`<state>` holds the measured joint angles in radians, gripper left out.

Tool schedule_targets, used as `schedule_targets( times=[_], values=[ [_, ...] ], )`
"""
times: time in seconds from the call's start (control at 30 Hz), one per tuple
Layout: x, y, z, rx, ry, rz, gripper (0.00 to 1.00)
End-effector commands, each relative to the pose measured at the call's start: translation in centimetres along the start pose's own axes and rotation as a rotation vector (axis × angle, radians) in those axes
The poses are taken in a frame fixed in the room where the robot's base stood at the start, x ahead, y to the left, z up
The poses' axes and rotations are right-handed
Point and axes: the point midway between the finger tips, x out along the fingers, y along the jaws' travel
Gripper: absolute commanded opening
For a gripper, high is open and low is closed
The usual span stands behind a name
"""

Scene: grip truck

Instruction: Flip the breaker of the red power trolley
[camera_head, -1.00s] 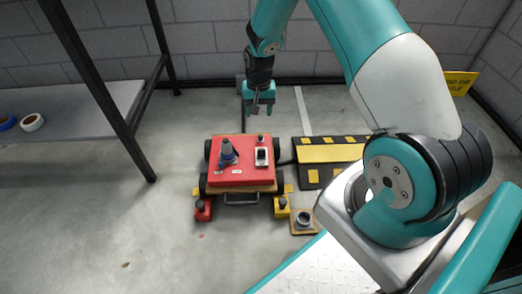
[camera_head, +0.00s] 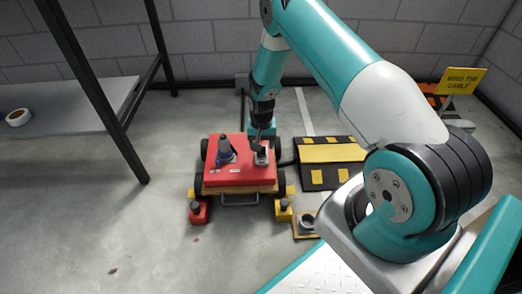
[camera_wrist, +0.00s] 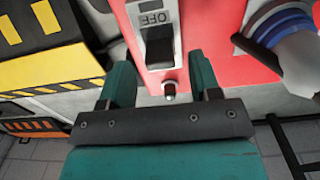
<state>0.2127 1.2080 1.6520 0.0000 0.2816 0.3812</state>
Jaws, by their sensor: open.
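The red power trolley (camera_head: 235,175) stands on the floor in the head view. Its breaker (camera_head: 262,159) sits on the right part of the red top. In the wrist view the breaker (camera_wrist: 158,45) is a black rocker in a grey housing, with "OFF" readable upside down beside it. My gripper (camera_head: 260,143) is low over the back right of the trolley. In the wrist view my gripper (camera_wrist: 160,70) is open and empty, its two fingers on either side of the line to the breaker. Whether a finger touches the breaker, I cannot tell.
A grey-blue plug (camera_head: 225,150) stands on the trolley left of the breaker. A black and yellow cable ramp (camera_head: 330,153) lies to the right. Yellow and red blocks sit at the trolley's front corners.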

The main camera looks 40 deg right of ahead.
Motion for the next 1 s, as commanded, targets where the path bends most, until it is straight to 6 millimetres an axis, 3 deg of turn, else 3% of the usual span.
schedule_targets(
  times=[0.1, 0.4, 0.43, 0.63, 1.0],
  values=[
    [0.95, -0.02, -0.03, 0.0, 0.001, 0.0, 0.57],
    [1.04, 0.0, -0.02, 0.0, 0.0, 0.0, 0.57],
    [1.03, 0.0, -0.02, 0.0, 0.0, 0.0, 0.55],
    [1.02, 0.01, -0.02, 0.0, 0.0, 0.0, 0.09],
    [1.24, -0.03, -0.81, 0.002, -0.127, -0.002, 0.08]
  ],
)
